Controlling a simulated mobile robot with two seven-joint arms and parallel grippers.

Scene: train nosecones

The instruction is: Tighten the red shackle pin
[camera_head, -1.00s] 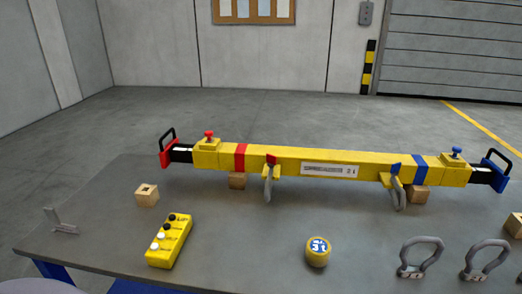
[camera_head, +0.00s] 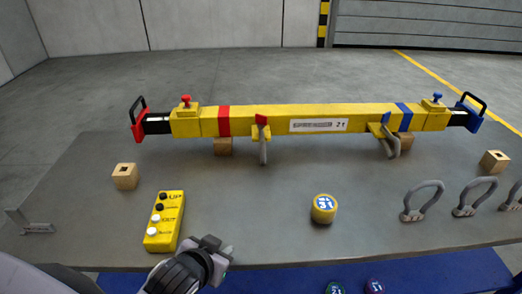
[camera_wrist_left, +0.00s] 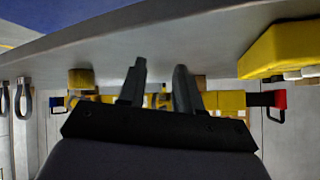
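A yellow spreader beam (camera_head: 275,120) lies on wooden blocks across the back of the table. The red shackle pin (camera_head: 261,119) shows as a small red head at a yellow lug left of the beam's middle. Its grey shackle (camera_head: 263,150) hangs below it. My left gripper (camera_head: 222,248) is at the table's front edge, well in front of the shackle and apart from it. In the left wrist view my left gripper (camera_wrist_left: 158,85) shows two dark fingers apart with nothing between them. The red pin is not clear in that view. My right gripper is in neither view.
A yellow pendant (camera_head: 165,221) lies left of my left gripper, and a yellow round piece (camera_head: 324,209) stands to its right. Loose shackles (camera_head: 422,202) stand at the right. A blue pin and shackle (camera_head: 389,140) are on the beam's right. The table middle is clear.

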